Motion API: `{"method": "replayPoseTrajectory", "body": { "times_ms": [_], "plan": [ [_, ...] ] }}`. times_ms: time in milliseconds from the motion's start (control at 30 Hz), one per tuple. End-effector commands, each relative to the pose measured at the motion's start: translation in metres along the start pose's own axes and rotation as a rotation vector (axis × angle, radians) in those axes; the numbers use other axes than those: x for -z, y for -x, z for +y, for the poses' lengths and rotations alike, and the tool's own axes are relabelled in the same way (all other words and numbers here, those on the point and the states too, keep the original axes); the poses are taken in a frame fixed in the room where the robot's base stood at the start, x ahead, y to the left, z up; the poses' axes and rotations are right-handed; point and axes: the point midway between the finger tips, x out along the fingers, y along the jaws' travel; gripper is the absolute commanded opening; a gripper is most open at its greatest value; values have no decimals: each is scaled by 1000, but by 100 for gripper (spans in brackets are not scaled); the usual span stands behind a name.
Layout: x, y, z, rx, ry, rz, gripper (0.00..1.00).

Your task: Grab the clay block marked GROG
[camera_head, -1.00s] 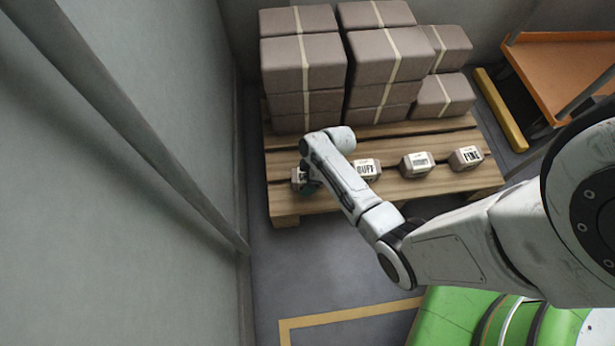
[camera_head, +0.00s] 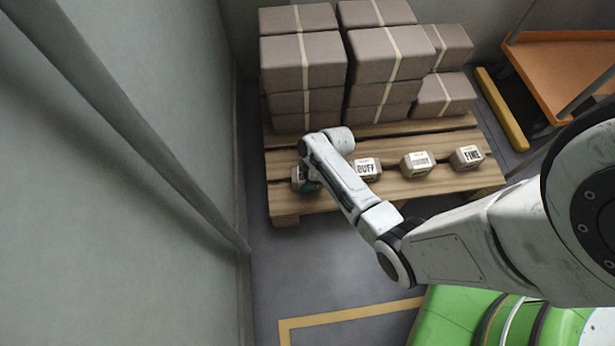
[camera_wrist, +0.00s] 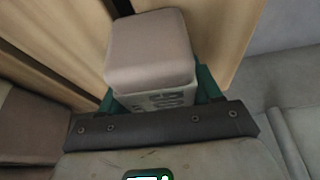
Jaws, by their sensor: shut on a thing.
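A small grey-brown clay block (camera_head: 297,176) is at the left end of the wooden pallet, partly hidden by my arm. In the wrist view the block (camera_wrist: 150,50) sits between the green fingers of my gripper (camera_wrist: 160,90), which is shut on it. A pale label shows on the block's near side, but I cannot read it. My gripper also shows at the left end of the pallet in the head view (camera_head: 308,186). I cannot tell whether the block still touches the boards.
To the right on the pallet (camera_head: 440,187) stand blocks marked BUFF (camera_head: 368,169) and FINE (camera_head: 467,158), with another (camera_head: 416,164), label unclear, between them. Stacked strapped packs (camera_head: 303,60) fill the back.

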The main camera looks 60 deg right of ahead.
Motion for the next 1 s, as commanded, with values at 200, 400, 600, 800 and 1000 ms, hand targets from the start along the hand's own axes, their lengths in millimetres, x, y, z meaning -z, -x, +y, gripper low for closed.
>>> {"method": "replayPoseTrajectory", "body": {
  "times_ms": [200, 400, 600, 800, 1000],
  "plan": [
    [0, 0, 0, 0, 0, 0, 38],
    [0, 0, 0, 0, 0, 0, 19],
    [0, 1, 1, -2, 0, 1, 4],
    [1, 1, 1, -2, 0, 1, 4],
    [6, 13, 1, -2, 0, 1, 4]
  ]
}}
